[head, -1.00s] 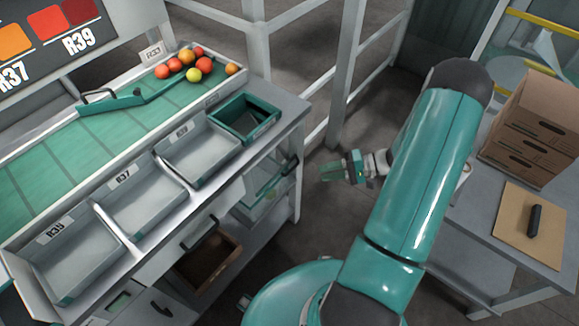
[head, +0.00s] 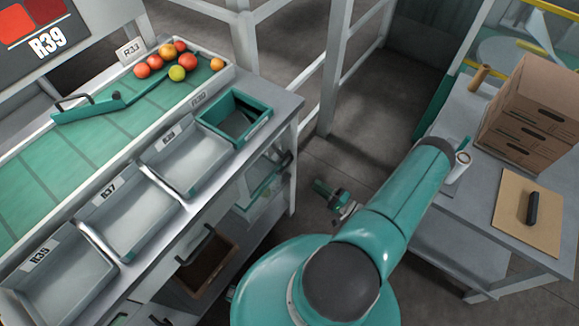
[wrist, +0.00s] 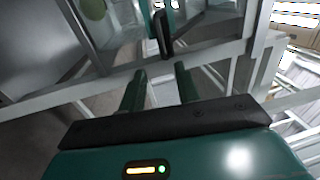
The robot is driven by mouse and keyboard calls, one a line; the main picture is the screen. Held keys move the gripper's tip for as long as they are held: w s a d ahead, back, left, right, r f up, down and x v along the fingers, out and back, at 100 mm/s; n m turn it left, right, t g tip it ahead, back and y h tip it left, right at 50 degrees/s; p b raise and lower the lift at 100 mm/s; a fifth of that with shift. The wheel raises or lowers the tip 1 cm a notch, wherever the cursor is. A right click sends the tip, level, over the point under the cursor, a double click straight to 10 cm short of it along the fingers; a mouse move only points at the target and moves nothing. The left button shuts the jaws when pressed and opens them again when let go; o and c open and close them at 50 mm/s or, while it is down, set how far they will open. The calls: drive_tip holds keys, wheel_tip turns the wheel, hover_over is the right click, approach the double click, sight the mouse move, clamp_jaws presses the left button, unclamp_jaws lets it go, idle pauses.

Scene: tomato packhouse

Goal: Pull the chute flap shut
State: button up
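The chute flap (head: 262,186), a clear panel with a teal edge, hangs at the bench's right end below the teal-framed chute mouth (head: 233,117). Its small black handle (head: 286,159) is at the upper right of the panel. In the wrist view, the black handle (wrist: 163,36) stands on the teal strip, just beyond and between my fingertips. My gripper (head: 319,187) is right of the flap, with its fingers toward the bench. The wrist view shows my gripper (wrist: 160,72) open, its two fingers apart with nothing between them. I cannot tell how far the flap stands open.
Grey trays (head: 122,215) line the bench front, and an open drawer (head: 205,262) sits below. Tomatoes (head: 178,73) lie on the green belt (head: 100,133) beside a teal diverter arm. A table (head: 480,225) with cardboard boxes (head: 535,110) stands right.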

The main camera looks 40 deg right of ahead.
drive_tip(key=x, duration=1.2)
clamp_jaws()
